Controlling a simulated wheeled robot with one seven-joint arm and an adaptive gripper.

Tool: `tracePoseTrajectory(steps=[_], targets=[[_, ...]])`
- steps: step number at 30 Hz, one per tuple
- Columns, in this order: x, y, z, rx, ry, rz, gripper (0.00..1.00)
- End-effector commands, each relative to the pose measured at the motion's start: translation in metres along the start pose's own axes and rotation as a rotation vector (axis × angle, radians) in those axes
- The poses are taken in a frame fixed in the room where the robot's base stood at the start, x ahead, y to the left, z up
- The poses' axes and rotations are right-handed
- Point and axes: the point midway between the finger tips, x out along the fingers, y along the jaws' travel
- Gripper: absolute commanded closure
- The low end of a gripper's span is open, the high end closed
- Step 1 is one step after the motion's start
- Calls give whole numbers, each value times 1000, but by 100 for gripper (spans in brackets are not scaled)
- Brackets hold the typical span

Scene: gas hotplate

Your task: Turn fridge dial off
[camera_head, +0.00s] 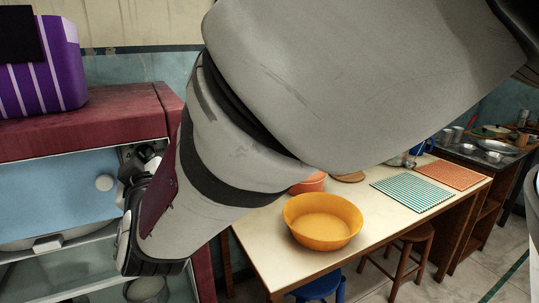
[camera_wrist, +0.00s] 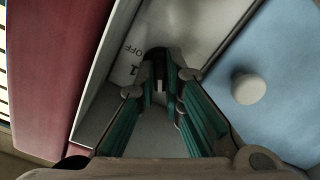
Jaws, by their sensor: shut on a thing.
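The fridge (camera_head: 120,100) has a dark red top and side and stands open at the left of the head view. The dial's pointer and exact setting cannot be made out.
A light blue panel (camera_head: 55,190) with a white round knob (camera_head: 104,182) lies close beside my gripper inside the fridge. A purple striped box (camera_head: 45,75) stands on top. A table (camera_head: 270,245) with an orange bowl (camera_head: 322,220) is to the right.

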Motion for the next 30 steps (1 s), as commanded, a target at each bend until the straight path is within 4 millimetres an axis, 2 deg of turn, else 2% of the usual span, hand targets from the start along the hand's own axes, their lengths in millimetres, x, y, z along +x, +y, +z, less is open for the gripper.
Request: tracePoseTrajectory(steps=[30], targets=[[0, -2, 2, 967, 1, -2, 100]])
